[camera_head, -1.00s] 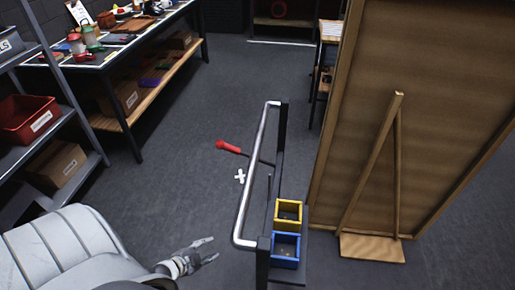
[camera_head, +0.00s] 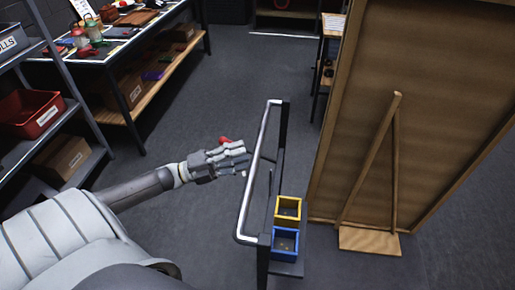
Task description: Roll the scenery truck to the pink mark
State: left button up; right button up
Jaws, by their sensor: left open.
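The scenery truck has a silver push handle (camera_head: 257,165) on black uprights. A yellow bin (camera_head: 288,208) and a blue bin (camera_head: 285,243) sit at its near end. A tall wooden flat (camera_head: 425,120) with a brace stands just right of the bins; whether it is fixed to the truck I cannot tell. My left gripper (camera_head: 245,156) is open, just left of the handle. Contact with the handle is unclear. The gripper partly covers a red knob (camera_head: 224,140), whose rod is hidden. The pink mark and my right gripper are not in view.
A shelf rack with a red bin (camera_head: 33,113) and a cardboard box (camera_head: 62,160) stands at left. A cluttered workbench (camera_head: 135,38) is at upper left. A small wooden shelf (camera_head: 333,27) stands behind the flat. The grey floor (camera_head: 255,75) beyond the handle is clear.

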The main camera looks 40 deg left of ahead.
aim_at(258, 151)
pick_arm(q)
jog(key=p+x, duration=0.1)
jog(key=x, duration=0.4)
jog(key=shift+w+d, duration=0.2)
jog(key=shift+w, duration=0.1)
grip_shut()
